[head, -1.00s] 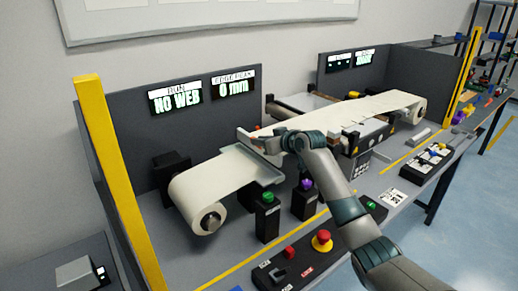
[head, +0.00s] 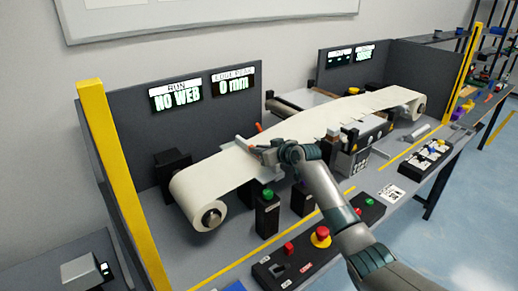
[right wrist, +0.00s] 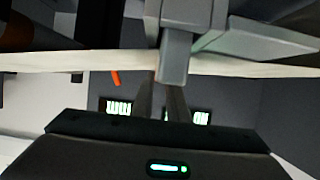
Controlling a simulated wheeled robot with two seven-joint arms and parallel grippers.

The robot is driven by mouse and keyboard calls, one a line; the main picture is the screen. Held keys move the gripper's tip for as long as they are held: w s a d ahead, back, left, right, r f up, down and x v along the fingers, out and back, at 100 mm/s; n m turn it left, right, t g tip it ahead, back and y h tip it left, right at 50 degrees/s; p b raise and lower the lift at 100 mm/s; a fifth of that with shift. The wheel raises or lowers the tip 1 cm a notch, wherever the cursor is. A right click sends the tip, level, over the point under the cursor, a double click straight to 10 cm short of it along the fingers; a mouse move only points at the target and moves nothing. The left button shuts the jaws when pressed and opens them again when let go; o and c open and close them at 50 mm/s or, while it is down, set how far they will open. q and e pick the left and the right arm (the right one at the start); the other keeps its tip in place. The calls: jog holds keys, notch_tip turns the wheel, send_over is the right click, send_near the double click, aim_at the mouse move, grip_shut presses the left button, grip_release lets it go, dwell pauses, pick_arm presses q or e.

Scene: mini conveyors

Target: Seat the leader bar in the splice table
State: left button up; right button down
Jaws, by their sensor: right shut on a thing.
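My right gripper (head: 262,153) is shut on the leader bar (head: 243,143), a slim pale grey bar whose end shows beyond the fingers. It holds the bar at the white web, over the splice table (head: 267,173). The splice table is a pale plate, mostly hidden by the web and my gripper. In the right wrist view, the dark fingers (right wrist: 162,98) reach up to a grey bar (right wrist: 175,58) crossing the white web edge (right wrist: 110,61). I cannot tell whether the bar touches its seat. My left gripper is out of view.
A white roll (head: 205,205) stands at the left, another roll (head: 418,108) at the right. A screen (head: 175,99) reads NO WEB. Posts with a green button (head: 267,195) and a control box with a red mushroom button (head: 320,235) stand in front. A yellow post (head: 115,180) rises at left.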

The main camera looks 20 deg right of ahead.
jog(key=c, duration=1.7)
grip_release()
jog(key=shift+b+v, duration=1.3)
jog(key=shift+v, duration=4.7)
jog(key=shift+r, duration=0.1)
